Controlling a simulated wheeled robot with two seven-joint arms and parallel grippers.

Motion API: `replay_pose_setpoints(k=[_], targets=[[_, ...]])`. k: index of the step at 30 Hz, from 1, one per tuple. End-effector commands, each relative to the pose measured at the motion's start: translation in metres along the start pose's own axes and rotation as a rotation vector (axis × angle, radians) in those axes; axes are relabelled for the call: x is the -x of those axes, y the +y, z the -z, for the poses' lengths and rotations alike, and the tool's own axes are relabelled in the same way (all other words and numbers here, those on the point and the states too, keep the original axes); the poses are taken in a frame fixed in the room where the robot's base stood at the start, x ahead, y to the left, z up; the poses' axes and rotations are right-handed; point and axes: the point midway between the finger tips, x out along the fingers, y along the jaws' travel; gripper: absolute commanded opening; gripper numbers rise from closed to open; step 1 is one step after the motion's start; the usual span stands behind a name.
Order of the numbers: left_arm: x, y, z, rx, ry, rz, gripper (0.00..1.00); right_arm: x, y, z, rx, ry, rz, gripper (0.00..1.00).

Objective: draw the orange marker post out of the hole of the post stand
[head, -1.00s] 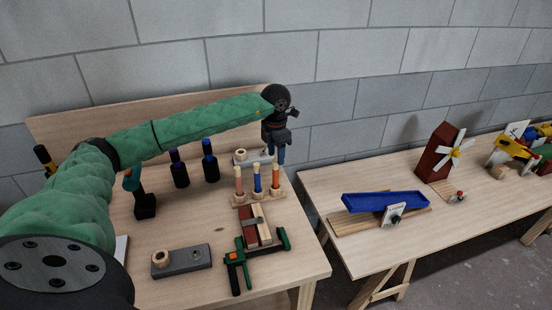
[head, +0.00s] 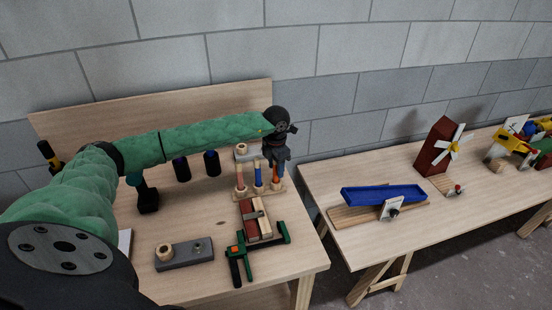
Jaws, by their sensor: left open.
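The post stand (head: 265,194) is a pale wooden base with three posts, near the back right of the left workbench. An orange-red post (head: 276,178) stands upright in its right hole, a blue post (head: 258,175) in the middle and a paler brownish-orange post (head: 239,177) at the left. My left gripper (head: 277,161) points down, open, at the top of the right post. It hides that post's upper end, and I cannot tell whether the fingers touch it. My right gripper is not in view.
A clamp (head: 238,254) with red and pale battens (head: 262,222) lies in front of the stand. A grey block with a wooden ring (head: 186,254) lies front left. Dark-handled tools stand behind my left arm. A second table (head: 440,220) stands right, across a gap.

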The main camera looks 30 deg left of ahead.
Motion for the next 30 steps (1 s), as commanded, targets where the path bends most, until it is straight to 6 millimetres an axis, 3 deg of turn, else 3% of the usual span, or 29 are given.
replay_pose_setpoints(k=[11, 18, 19, 20, 23, 30], targets=[[-0.0047, -0.0003, 0.0002, 0.000, 0.001, 0.000, 0.45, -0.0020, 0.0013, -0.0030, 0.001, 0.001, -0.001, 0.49], [-0.0044, -0.0003, 0.0002, 0.000, 0.000, 0.000, 0.00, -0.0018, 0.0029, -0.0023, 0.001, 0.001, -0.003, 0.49], [-0.0044, -0.0003, 0.0003, 0.000, 0.001, 0.000, 0.00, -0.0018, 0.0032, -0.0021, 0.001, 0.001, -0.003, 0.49], [-0.0044, -0.0003, 0.0002, 0.000, 0.001, 0.000, 0.17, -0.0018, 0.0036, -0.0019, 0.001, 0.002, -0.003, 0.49], [-0.0043, -0.0003, 0.0002, 0.000, 0.001, 0.000, 0.00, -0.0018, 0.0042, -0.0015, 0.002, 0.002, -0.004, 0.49], [-0.0019, -0.0002, 0.0001, 0.000, 0.000, 0.000, 0.00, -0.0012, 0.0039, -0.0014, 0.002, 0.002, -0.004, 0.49]])
